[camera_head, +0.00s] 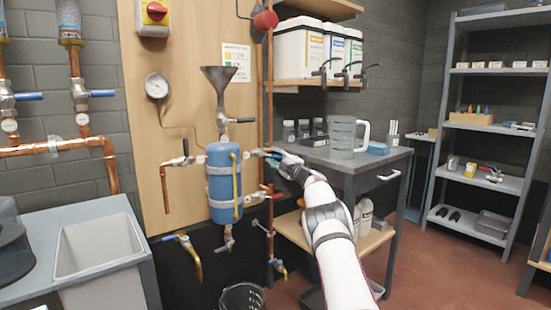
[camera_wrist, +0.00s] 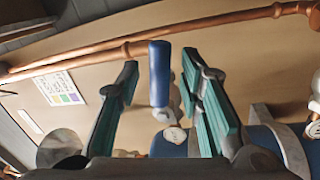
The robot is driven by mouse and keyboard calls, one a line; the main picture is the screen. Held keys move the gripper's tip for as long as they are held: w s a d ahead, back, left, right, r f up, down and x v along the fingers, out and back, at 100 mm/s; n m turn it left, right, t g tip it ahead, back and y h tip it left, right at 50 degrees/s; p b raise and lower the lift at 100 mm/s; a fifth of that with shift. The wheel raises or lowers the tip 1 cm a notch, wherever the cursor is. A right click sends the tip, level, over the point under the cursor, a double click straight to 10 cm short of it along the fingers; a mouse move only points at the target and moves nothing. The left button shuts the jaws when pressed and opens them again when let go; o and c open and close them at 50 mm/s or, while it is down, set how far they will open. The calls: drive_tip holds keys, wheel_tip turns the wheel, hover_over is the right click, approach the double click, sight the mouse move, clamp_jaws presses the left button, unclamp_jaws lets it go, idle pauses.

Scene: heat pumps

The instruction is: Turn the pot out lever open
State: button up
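The blue pot (camera_head: 224,182), a cylinder with a dark funnel on top, is fixed to the wooden panel. A valve with a blue lever (camera_head: 262,153) is on the pipe at its right, beside my gripper (camera_head: 277,166). In the wrist view the blue lever (camera_wrist: 159,75) stands between the teal fingers of my gripper (camera_wrist: 160,68), which are apart, with visible gaps on both sides. A small round tag (camera_wrist: 175,134) is near the lever's base; its text is unreadable, so I cannot confirm which lever is the pot out one.
A copper pipe (camera_head: 270,100) runs vertically just right of the pot. A workbench (camera_head: 356,160) with a clear jug (camera_head: 343,136) stands at right. A grey sink (camera_head: 95,245) is at lower left, and a black bucket (camera_head: 242,297) is below the pot.

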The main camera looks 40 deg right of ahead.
drive_tip(key=shift+s, duration=0.15)
drive_tip(key=shift+s+d+f, duration=0.1)
drive_tip(key=shift+s+f, duration=0.05)
drive_tip(key=shift+s, duration=0.55)
drive_tip(key=s+f, duration=0.2)
drive_tip(key=s, duration=0.8)
drive_tip(key=shift+a, duration=0.2)
